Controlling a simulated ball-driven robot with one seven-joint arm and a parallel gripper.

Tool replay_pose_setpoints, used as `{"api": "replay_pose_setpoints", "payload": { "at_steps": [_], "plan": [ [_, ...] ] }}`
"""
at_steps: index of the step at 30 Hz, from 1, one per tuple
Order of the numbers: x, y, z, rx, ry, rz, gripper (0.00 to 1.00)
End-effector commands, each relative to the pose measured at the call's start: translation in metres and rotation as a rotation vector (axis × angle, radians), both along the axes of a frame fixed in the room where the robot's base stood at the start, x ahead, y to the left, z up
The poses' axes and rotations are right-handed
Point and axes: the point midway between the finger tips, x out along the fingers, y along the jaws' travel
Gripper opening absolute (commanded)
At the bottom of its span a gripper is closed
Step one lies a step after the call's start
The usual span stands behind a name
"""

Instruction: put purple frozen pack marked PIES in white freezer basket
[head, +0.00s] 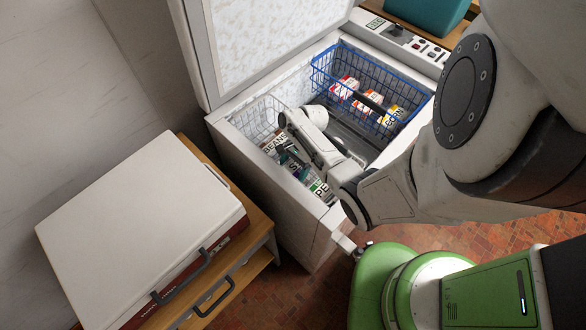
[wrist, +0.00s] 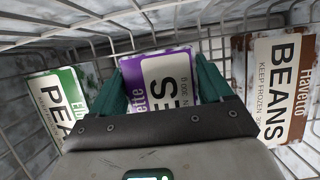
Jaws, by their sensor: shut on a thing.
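My gripper (wrist: 160,82) is down inside the white freezer basket (head: 258,112), with its two teal fingers on either side of a purple and white pack (wrist: 172,66). It is shut on this pack. Letters that look like part of a word, "SE", show on the pack; the rest is hidden behind my gripper, so I cannot read the full marking. The basket's wire wall also shows in the wrist view (wrist: 135,18). I cannot tell whether the pack touches the basket floor.
A green PEAS-like pack (wrist: 62,100) and a brown BEANS pack (wrist: 280,85) flank the purple pack closely. A blue wire basket (head: 335,58) with several packs is at the freezer's right. The freezer lid (head: 265,35) stands open.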

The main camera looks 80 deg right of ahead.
Motion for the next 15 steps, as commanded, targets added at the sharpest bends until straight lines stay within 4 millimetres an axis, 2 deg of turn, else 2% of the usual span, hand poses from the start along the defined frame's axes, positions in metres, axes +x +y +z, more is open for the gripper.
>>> {"api": "replay_pose_setpoints", "payload": {
  "at_steps": [9,10,15],
  "plan": [
    [0.0003,0.0,-0.0033,0.0,0.0,0.001,0.35],
    [0.0001,0.0003,-0.0029,0.001,0.0,0.0,0.81],
    [0.0,0.0003,-0.0024,0.001,-0.001,0.0,0.97]
  ]
}}
